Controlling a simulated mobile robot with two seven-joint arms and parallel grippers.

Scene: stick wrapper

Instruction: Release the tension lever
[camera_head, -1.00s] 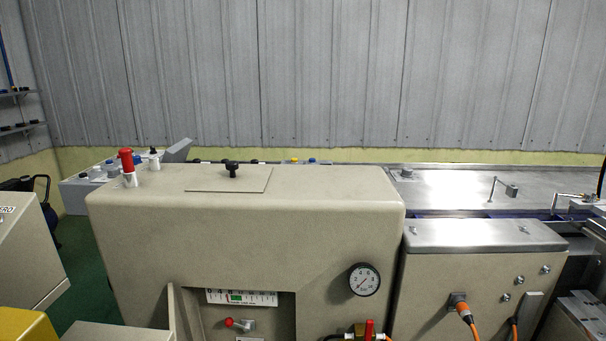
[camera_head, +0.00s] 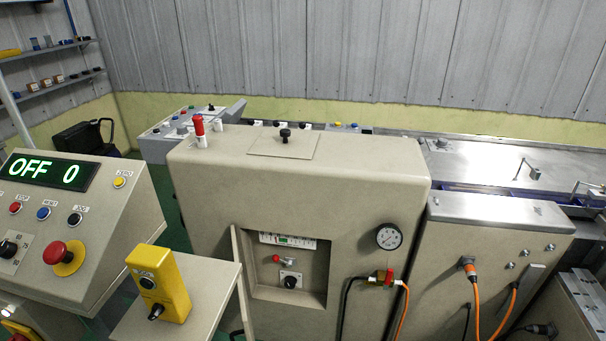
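I see no part labelled as the tension lever, and cannot tell which part it is. A small red-knobbed lever (camera_head: 277,258) sits in the recess on the front of the beige machine (camera_head: 350,190), below a white scale with a green mark (camera_head: 287,240). A black knob (camera_head: 290,282) is just below it. A red-topped handle (camera_head: 199,127) stands upright on the machine's top left. A red valve handle (camera_head: 388,277) is at the lower right of the front. Neither of my grippers is in view.
A control console (camera_head: 100,200) with a display reading "OFF 0" and a red emergency button (camera_head: 64,258) stands at the left. A yellow box (camera_head: 160,285) sits on a shelf before the machine. Orange cables (camera_head: 476,305) hang at the right. A round gauge (camera_head: 389,237) is on the front.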

